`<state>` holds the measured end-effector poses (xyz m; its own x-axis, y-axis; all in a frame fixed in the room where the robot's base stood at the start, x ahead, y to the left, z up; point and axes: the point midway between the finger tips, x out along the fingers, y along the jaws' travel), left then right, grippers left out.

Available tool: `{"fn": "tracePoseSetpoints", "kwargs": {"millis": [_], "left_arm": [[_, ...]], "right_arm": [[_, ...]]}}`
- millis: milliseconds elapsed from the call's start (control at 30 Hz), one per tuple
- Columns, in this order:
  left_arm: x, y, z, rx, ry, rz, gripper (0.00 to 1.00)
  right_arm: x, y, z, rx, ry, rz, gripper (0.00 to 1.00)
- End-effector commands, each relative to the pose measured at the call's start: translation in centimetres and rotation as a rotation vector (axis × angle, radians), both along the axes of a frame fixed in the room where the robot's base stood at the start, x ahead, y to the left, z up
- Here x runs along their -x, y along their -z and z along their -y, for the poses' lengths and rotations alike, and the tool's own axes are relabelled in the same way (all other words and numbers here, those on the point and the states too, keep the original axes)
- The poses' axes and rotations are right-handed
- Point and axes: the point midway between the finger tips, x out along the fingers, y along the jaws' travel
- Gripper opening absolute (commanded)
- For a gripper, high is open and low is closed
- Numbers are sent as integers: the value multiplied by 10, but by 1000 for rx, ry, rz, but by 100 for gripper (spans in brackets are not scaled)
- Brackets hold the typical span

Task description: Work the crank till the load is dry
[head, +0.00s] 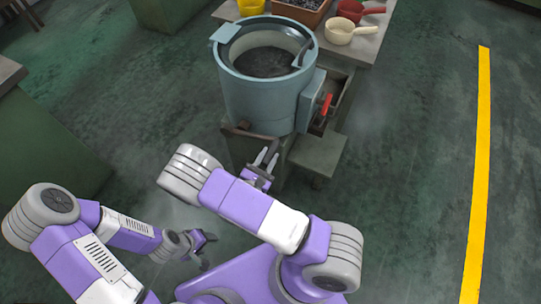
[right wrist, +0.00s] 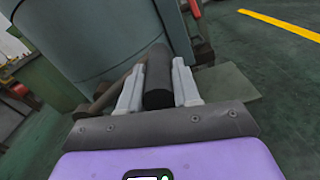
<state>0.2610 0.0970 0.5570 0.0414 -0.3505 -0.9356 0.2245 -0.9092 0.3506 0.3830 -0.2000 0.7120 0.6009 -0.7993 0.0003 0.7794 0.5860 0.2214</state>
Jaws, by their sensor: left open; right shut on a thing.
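A blue-grey drum (head: 258,95) stands on a stand, with its top open and a dark load (head: 264,62) inside. Whether the load is wet or dry cannot be told. My right gripper (head: 266,158) is low at the drum's front. In the right wrist view the fingers of this gripper (right wrist: 158,88) are shut on either side of a dark cylindrical crank handle (right wrist: 158,78). The handle is mostly hidden in the head view. My left gripper (head: 208,249) is open and empty, low and left of the right arm, away from the drum.
A red lever (head: 326,104) is on the drum's right side. Behind are a bench with a cream scoop (head: 340,31), a red scoop (head: 352,10) and a brown tray (head: 300,10). A green cabinet (head: 45,140) stands at left. Floor at right is clear, with a yellow line (head: 481,150).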

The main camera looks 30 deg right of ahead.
Motion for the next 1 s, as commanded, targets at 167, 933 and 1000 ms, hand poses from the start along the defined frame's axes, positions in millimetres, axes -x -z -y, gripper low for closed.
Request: {"fn": "tracePoseSetpoints", "kwargs": {"millis": [167, 933, 1000], "left_arm": [[0, 3, 0, 0, 0, 0, 57], [0, 3, 0, 0, 0, 0, 57], [0, 3, 0, 0, 0, 0, 57]], "right_arm": [[-2, 5, -3, -22, -10, 26, 0], [-2, 5, -4, -25, -12, 33, 57], [-2, 5, -4, -25, -12, 33, 57]]}}
